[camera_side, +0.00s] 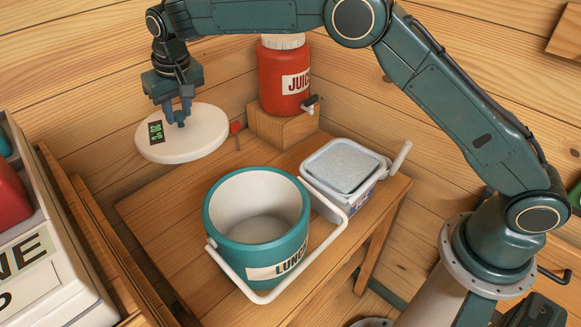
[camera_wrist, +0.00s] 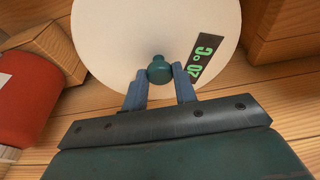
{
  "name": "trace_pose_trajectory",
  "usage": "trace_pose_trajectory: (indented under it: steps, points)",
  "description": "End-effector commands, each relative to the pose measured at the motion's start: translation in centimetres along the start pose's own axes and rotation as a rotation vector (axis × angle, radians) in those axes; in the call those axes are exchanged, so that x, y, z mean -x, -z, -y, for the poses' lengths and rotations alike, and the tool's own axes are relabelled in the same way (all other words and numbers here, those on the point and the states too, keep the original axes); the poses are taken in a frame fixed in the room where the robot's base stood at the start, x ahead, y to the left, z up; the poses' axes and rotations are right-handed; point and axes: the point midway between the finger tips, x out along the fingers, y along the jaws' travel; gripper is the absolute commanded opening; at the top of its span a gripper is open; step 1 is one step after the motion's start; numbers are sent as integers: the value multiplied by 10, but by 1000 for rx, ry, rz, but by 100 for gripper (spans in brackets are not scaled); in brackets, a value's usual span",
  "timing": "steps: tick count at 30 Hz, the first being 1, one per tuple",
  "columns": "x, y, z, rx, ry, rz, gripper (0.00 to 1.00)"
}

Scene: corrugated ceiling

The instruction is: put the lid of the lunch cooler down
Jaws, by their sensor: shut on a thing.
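The lid is a round cream disc (camera_side: 203,134) with a small teal knob and a dark strip reading 20 °C. My gripper (camera_side: 181,118) is shut on the knob, with the lid beneath the fingers, over the table's back left part. In the wrist view the lid (camera_wrist: 115,50) fills the upper middle, and the gripper's blue-grey fingers (camera_wrist: 160,82) are on either side of the knob.
A red juice jug (camera_side: 280,82) with a tap stands on a wooden block (camera_side: 268,128) at the back. A white tub (camera_side: 341,172) with a grey top is right of the cooler. A small red-headed item (camera_side: 235,128) is beside the lid. Bare table (camera_side: 165,215) shows left of the cooler.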

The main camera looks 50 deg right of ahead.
Motion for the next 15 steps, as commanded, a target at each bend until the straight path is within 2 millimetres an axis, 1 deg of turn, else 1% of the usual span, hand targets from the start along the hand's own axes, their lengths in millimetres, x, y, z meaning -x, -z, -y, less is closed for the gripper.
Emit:
trace_pose_trajectory:
  steps: [5,8,11,15]
  points:
    - [-4,-1,0,1,0,0,0]
    - [-12,-4,0,1,-1,2,0]
    - [-26,-8,0,3,-1,3,0]
    - [-50,-14,0,2,-1,4,0]
